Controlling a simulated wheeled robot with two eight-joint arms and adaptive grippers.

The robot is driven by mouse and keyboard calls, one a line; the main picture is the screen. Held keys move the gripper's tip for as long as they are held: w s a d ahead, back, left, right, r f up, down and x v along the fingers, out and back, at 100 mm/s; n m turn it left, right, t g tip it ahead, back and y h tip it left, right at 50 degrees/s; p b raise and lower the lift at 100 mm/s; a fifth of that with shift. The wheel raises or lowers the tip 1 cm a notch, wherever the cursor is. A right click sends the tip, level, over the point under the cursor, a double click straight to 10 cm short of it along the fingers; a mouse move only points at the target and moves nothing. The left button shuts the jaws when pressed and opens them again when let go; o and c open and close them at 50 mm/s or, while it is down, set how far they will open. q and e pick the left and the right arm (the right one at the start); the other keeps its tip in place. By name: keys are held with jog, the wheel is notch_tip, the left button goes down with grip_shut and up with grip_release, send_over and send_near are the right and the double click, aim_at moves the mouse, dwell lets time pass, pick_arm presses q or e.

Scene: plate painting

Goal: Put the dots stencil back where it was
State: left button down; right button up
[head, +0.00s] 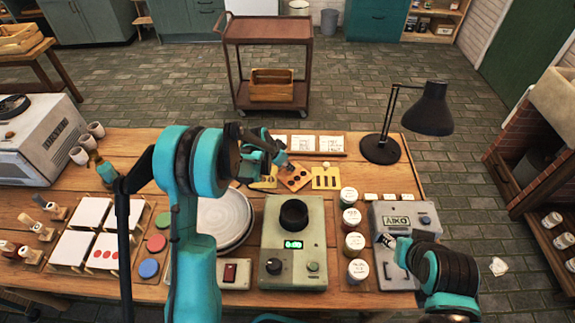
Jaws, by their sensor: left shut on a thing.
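The dots stencil (297,182) is a small orange-brown square with dark round holes. It sits at the back middle of the table, turned at an angle, between a plain-looking yellow stencil (264,182) and a yellow stencil with upright slots (326,182). My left gripper (285,165) reaches over from the left and is shut on the dots stencil at its upper edge. Whether the stencil touches the table is hard to tell. My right gripper (388,241) is at the grey machine (396,272) on the right, apart from the stencils; its fingers are too small to read.
A green-grey device (293,270) with a black knob stands in front of the stencils. Lidded jars (350,220) line up right of it. Stacked plates (238,240), colour pads (156,243) and white tiles (93,214) lie left. A black lamp (380,149) stands back right.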

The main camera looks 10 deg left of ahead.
pick_arm(q)
jog(key=shift+f, duration=0.25)
jog(key=c, duration=1.4)
grip_release()
jog(key=shift+r, duration=0.1)
jog(key=shift+o, duration=0.2)
jog(key=shift+r, duration=0.3)
jog(key=s+a+r+n+y+p, duration=0.1)
jog(key=s+r+p, duration=0.1)
jog(key=s+r, duration=0.45)
jog(key=s+a+r+n+p, duration=0.1)
jog(key=s+r+p, duration=0.25)
jog(key=r, duration=0.65)
jog(key=s+r+n+t+y, duration=0.1)
jog(key=s+r+n, duration=0.1)
jog(key=s, duration=0.8)
jog(key=s+r+n+t+y+b, duration=0.1)
jog(key=s+r+n, duration=0.1)
jog(key=s, duration=0.9)
jog(key=shift+s+d+r+n, duration=0.2)
jog(key=shift+r+n, duration=0.2)
jog(key=shift+r, duration=0.2)
